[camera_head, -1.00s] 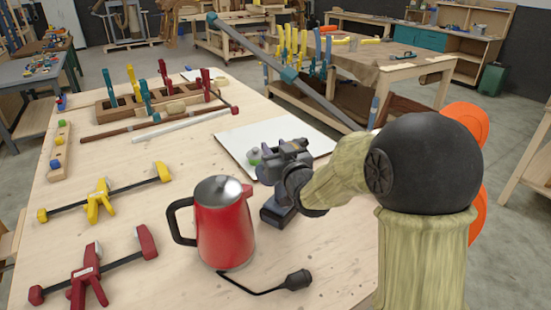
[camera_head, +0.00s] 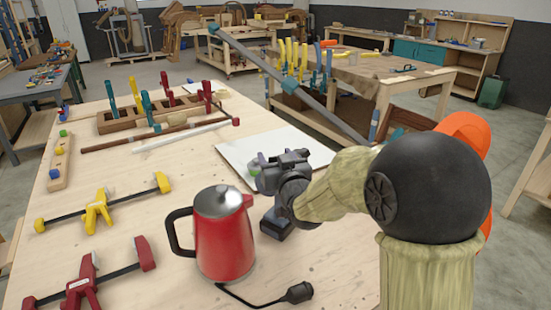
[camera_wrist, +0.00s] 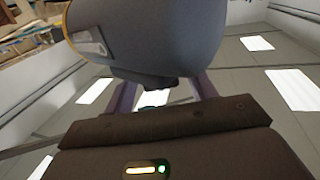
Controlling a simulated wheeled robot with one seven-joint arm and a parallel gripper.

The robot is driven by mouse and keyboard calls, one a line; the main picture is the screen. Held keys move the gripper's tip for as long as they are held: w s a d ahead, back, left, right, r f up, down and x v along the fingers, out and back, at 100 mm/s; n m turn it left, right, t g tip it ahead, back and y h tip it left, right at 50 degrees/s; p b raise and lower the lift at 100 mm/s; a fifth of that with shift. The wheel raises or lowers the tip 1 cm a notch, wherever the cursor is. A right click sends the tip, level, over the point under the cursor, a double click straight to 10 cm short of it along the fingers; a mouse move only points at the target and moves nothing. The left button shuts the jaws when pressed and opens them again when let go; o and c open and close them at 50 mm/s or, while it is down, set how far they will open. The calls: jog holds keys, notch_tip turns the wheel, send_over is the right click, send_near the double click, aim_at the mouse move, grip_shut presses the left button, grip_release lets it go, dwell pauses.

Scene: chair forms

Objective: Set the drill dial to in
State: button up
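The drill stands on the workbench behind the red kettle. Its dark base (camera_head: 277,225) shows in the head view, while my arm and gripper cover much of its upper part. My gripper (camera_head: 268,170) is at the drill's upper part. In the wrist view, a large grey rounded body (camera_wrist: 150,38), likely the drill, fills the top. My gripper's two purple-grey fingers (camera_wrist: 163,92) stand apart there with a gap between them. Their tips are hidden behind a dark part under the grey body. I cannot make out the dial or its setting, nor whether the fingers touch anything.
The red kettle (camera_head: 222,238) stands close in front of the drill, with a black cord and plug (camera_head: 298,292) beside it. A white board (camera_head: 238,150) lies behind. Yellow (camera_head: 95,212) and red (camera_head: 82,285) clamps lie left. A wooden tool rack (camera_head: 150,113) stands further back.

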jog(key=b+v, duration=0.5)
jog(key=v, duration=1.2)
jog(key=shift+s, duration=0.15)
jog(key=shift+d+f, duration=0.1)
jog(key=shift+f, duration=0.05)
